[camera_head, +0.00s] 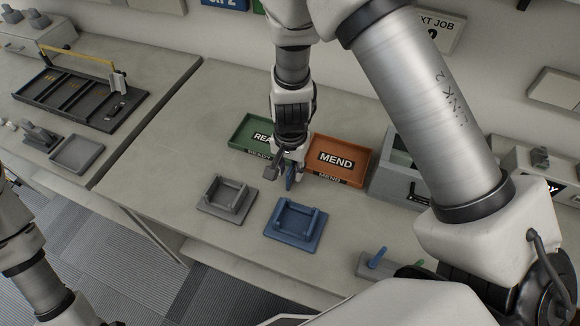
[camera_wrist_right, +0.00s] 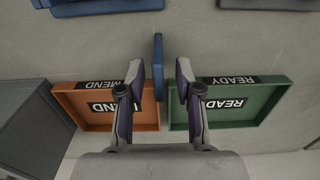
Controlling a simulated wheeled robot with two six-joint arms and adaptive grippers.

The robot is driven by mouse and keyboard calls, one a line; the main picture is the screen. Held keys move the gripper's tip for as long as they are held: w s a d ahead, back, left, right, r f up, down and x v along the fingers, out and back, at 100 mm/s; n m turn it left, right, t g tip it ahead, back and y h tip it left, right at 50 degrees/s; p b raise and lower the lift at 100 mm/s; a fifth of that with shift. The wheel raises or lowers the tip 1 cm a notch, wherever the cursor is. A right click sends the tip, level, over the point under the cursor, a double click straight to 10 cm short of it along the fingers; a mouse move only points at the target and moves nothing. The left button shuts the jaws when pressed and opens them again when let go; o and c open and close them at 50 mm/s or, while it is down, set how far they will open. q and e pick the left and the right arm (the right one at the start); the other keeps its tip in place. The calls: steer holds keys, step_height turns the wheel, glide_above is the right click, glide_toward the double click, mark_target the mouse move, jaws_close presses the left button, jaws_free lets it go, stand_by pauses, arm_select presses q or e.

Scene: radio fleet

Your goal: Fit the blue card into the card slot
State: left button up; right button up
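The blue card (camera_head: 289,180) is upright and seen nearly edge-on in front of the gap between the green and orange trays. It also shows in the wrist view (camera_wrist_right: 158,64), between the fingers of my right gripper (camera_wrist_right: 160,82). These fingers are apart, with a visible gap on each side of the card. In the head view my right gripper (camera_head: 285,173) points down at the card. I cannot tell which thing has the card slot. A blue cradle (camera_head: 295,231) and a grey cradle (camera_head: 228,204) stand nearer the front. My left gripper is not in view.
The green READY tray (camera_head: 240,132) and orange MEND tray (camera_head: 366,155) lie behind the card. A grey box (camera_head: 395,184) stands right of them. A block with blue and green pegs (camera_head: 368,268) is front right.

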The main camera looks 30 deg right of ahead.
steer(key=shift+r, duration=0.4)
step_height(320, 180, up, 11)
steer(key=o, duration=0.5)
steer(key=shift+r, duration=0.2)
steer(key=o, duration=0.3)
steer(key=shift+r+n, duration=0.1)
steer(key=shift+n, duration=0.4)
steer(key=n+b, duration=0.3)
steer(key=n, duration=1.4)
glide_above(291, 175)
steer(key=w, duration=0.2)
step_height(291, 175, down, 8)
steer(key=f, duration=0.2)
steer(key=f+p, duration=0.1)
steer(key=f, duration=0.1)
steer(key=s+f, duration=0.1)
steer(key=f, duration=0.2)
steer(key=shift+d+p, duration=0.25)
steer(key=shift+p, duration=0.05)
steer(key=shift+f, duration=0.25)
